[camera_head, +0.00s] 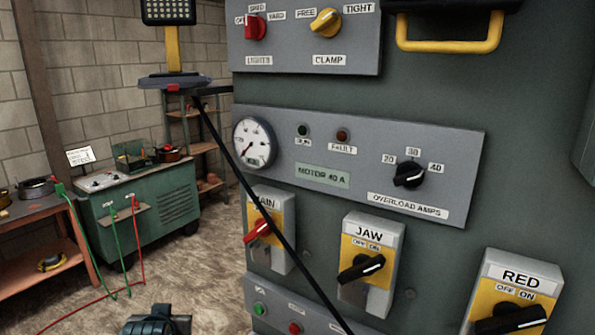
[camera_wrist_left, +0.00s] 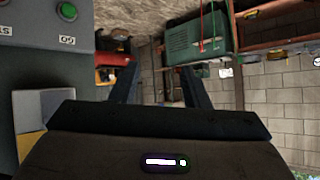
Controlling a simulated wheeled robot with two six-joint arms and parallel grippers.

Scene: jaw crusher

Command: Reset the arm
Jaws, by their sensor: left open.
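In the wrist view my left gripper (camera_wrist_left: 160,88) has its two dark fingers spread apart. Nothing shows held between them. A dark part of my left arm (camera_head: 157,322) shows at the bottom edge of the head view, in front of the floor and left of the control cabinet (camera_head: 540,170). The rest of that arm is outside the head view. My right gripper is in neither view.
The cabinet carries the MAIN switch (camera_head: 258,232), JAW switch (camera_head: 362,268) and RED switch (camera_head: 512,318). A thin black bar (camera_head: 250,185) slants across its front. A green welding machine (camera_head: 150,215) and workbench (camera_head: 40,245) stand left. Open floor (camera_head: 195,265) lies between.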

